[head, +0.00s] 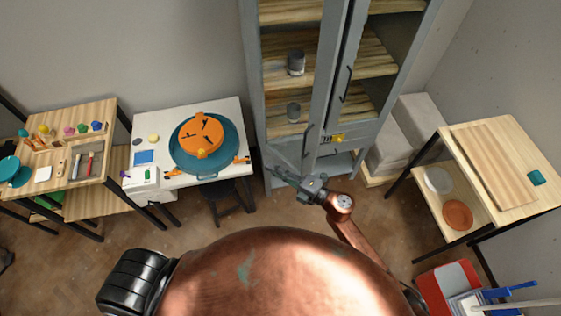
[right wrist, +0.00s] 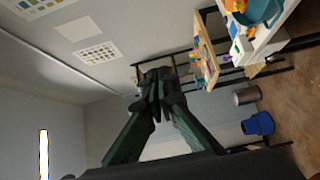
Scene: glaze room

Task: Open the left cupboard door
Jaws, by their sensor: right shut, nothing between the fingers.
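The grey cupboard (head: 257,95) stands upright at the back centre in the head view, with wooden shelves showing through its front. The left door's dark upright handle (head: 307,140) is low on that door, near the middle of the cupboard. A narrow dark gap shows between the two door frames; I cannot tell whether the left door is ajar. My right gripper (head: 272,174) is in front of the cupboard's lower left corner, left of and below the handle, apart from it. Its fingers are shut and empty, also in the right wrist view (right wrist: 158,88). My left gripper is out of view.
The right door has its own dark handle (head: 346,85); a yellow latch (head: 336,139) sits near the doors' lower middle. A white table (head: 215,112) with a teal wheel stands left of the cupboard, a black stool (head: 228,198) below it. A wooden table (head: 520,150) stands right.

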